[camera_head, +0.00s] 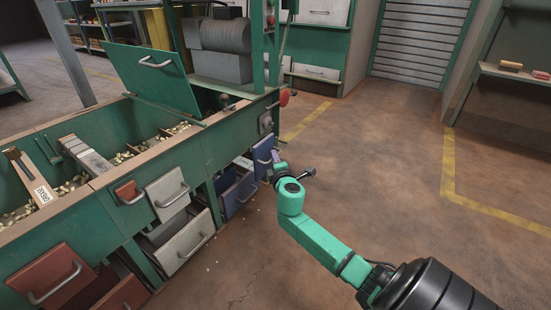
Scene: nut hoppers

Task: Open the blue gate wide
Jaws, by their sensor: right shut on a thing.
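The blue gate (262,148) is a small blue panel on the right end of the green hopper bench's front. Its handle is mostly hidden by my right gripper (275,162). The gripper is small in view and shut on what looks like the gate's handle. My green right forearm reaches in from the lower right. The gate seems to stand a little out from the bench front; I cannot tell how wide its opening is. My left gripper is not in view.
A blue drawer (238,196) sits below the gate. A white gate (167,193), a white drawer (187,244) and a red gate (45,275) line the front further left. A green lid (150,75) is raised. The floor (375,165) to the right is clear.

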